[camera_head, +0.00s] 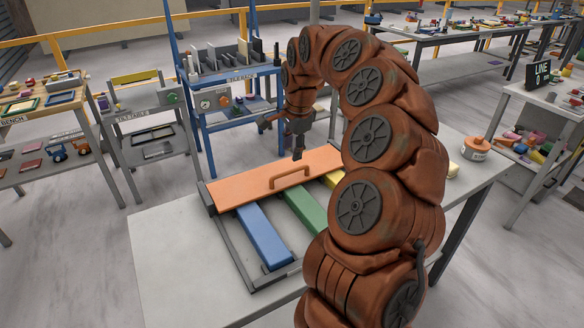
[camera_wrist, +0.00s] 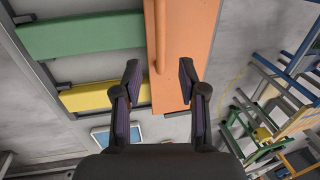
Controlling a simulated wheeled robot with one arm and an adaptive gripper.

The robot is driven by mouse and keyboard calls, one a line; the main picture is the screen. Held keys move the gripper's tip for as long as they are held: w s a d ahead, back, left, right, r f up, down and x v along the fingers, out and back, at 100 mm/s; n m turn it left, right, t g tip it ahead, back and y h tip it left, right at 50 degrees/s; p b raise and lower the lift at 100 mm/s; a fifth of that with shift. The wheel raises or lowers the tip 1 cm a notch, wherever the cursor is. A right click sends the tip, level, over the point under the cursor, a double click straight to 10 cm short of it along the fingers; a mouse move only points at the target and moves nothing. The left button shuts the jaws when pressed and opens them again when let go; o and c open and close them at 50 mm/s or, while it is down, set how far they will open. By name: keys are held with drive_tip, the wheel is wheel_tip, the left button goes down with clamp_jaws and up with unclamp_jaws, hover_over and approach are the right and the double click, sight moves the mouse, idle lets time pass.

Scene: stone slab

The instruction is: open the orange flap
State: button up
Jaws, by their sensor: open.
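The orange flap (camera_head: 238,187) lies flat across the far part of a grey frame on the slab, with a raised orange bar handle (camera_head: 290,174) near its front edge. The flap (camera_wrist: 190,30) and the handle (camera_wrist: 160,40) also show in the wrist view. My gripper (camera_head: 298,154) points down above the flap, just behind the handle in the head view. In the wrist view my gripper (camera_wrist: 159,72) is open and empty, and the handle's end appears between its fingertips. I cannot tell the exact gap in height.
Blue (camera_head: 262,236), green (camera_head: 305,211) and yellow (camera_wrist: 100,95) bars run out from under the flap. The slab (camera_head: 165,265) is clear at the left. A blue rack (camera_head: 235,100) stands behind.

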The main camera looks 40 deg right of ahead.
sight(291, 170)
drive_tip(key=shift+w+d+f+p, duration=0.1)
drive_tip(key=shift+w+f+p, duration=0.2)
drive_tip(key=shift+f, duration=1)
drive_tip(key=shift+w+d+f+p, duration=0.15)
drive_tip(key=shift+w+f+p, duration=0.2)
drive_tip(key=shift+f, duration=1)
drive_tip(key=shift+w+d+f+p, duration=0.15)
drive_tip(key=shift+f+p, duration=0.25)
drive_tip(key=shift+f, duration=0.9)
drive_tip(key=shift+c, duration=0.3)
clamp_jaws()
